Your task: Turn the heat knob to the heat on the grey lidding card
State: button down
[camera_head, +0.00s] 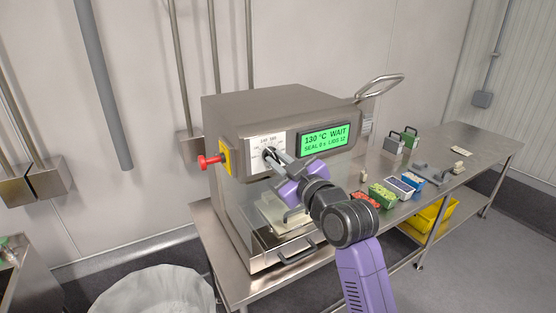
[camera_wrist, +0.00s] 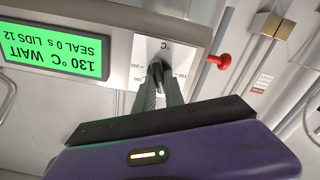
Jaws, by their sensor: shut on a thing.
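The heat knob (camera_head: 267,152) is a dark knob on a white dial plate on the front of the steel sealing machine (camera_head: 262,102). The plate has a °C mark and numbers around it, partly covered by the fingers. My gripper (camera_head: 273,156) is shut on the knob from the front; in the wrist view the two grey fingers meet the knob (camera_wrist: 155,72). The green display (camera_head: 326,138) reads 130 °C WAIT, SEAL 0 s, LIDS 12. I cannot make out which thing is the grey lidding card or any writing on it.
A red button (camera_head: 208,162) on a yellow plate sticks out left of the dial. A lever handle (camera_head: 380,86) rises at the machine's right. Filled trays (camera_head: 382,195) stand on the steel table to the right. A yellow crate (camera_head: 430,215) is below.

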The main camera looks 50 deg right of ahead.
jog(key=m+p, duration=0.1)
jog(key=m, duration=0.3)
jog(key=shift+m, duration=0.4)
dwell(0.4)
jog(key=c, duration=1.4)
grip_release()
jog(key=shift+c, duration=0.2)
jog(key=b+v, duration=0.1)
jog(key=v, duration=0.7)
jog(key=shift+b, duration=0.35)
